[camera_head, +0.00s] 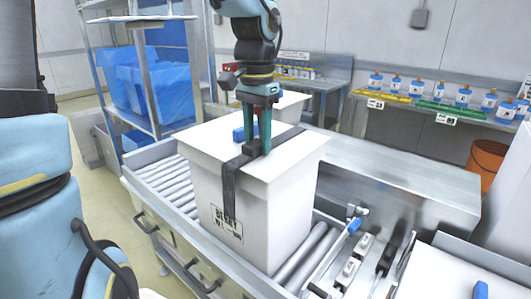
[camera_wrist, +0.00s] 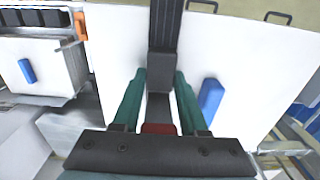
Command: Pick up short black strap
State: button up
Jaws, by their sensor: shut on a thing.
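The short black strap (camera_head: 229,184) lies over the top of a white box (camera_head: 206,145) and hangs down its front face, beside printed text. In the wrist view the strap (camera_wrist: 167,25) runs up from between the fingers, with a dark block-like part near the fingertips. My gripper (camera_head: 257,150) points down at the box top. Its green fingers are closed on the strap in the wrist view (camera_wrist: 160,80).
A blue block (camera_head: 239,134) sits on the lid beside my gripper. The box stands on a roller conveyor (camera_head: 165,181). Another white box lies behind it. A bench with several bottles (camera_head: 462,95) is at right.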

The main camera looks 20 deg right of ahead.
grip_shut()
jog(key=shift+r, duration=0.1)
